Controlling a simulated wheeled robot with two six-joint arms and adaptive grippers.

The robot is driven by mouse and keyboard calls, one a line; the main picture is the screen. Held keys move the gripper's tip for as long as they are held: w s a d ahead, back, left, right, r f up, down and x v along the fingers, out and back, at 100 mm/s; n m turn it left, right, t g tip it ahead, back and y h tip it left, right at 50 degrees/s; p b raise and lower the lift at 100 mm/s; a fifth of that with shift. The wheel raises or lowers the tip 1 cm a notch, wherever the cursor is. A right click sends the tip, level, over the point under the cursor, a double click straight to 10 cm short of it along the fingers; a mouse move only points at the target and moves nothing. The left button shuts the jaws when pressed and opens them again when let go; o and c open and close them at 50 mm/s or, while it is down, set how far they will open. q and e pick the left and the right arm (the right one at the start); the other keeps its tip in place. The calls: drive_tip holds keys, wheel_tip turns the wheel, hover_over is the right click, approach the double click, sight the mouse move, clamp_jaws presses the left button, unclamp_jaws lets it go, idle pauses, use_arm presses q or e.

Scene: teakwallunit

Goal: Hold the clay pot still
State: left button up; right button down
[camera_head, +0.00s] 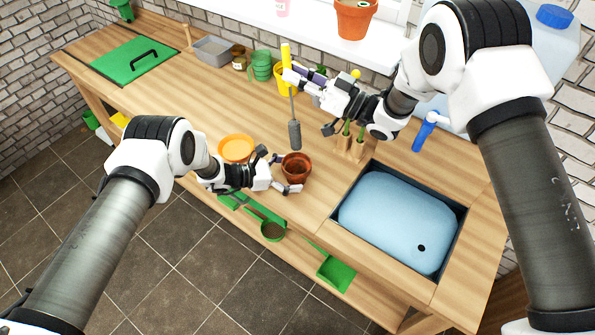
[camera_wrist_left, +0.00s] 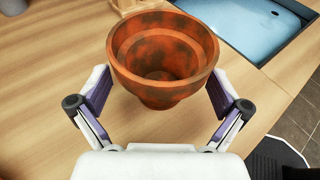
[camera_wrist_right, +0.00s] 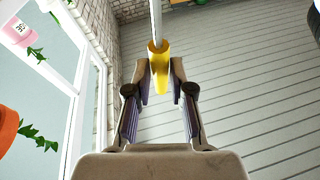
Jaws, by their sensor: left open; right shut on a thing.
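The clay pot (camera_head: 296,166) stands upright on the wooden worktop, left of the sink. In the left wrist view the pot (camera_wrist_left: 165,90) is brown-orange with dark patches, and its inside looks empty. My left gripper (camera_head: 281,174) is open, with one finger on each side of the pot; in the left wrist view the fingers stand apart from its wall. My right gripper (camera_head: 290,75) is shut on the yellow handle (camera_head: 286,54) of a tool. Its thin shaft ends in a grey head (camera_head: 295,135) that hangs above the worktop behind the pot. The handle also shows in the right wrist view (camera_wrist_right: 158,68).
An orange dish (camera_head: 236,147) lies left of the pot. A blue basin (camera_head: 398,220) fills the sink at the right. Green pots (camera_head: 262,66) and a grey tray (camera_head: 212,50) stand at the back. A wooden holder (camera_head: 347,147) stands right of the pot.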

use_arm(q)
drive_tip(key=c, duration=0.9)
drive_tip(key=o, duration=0.8)
drive_tip(key=shift+o, duration=0.2)
drive_tip(key=c, duration=0.9)
drive_tip(key=shift+o, duration=0.2)
drive_tip(key=shift+d, duration=0.1)
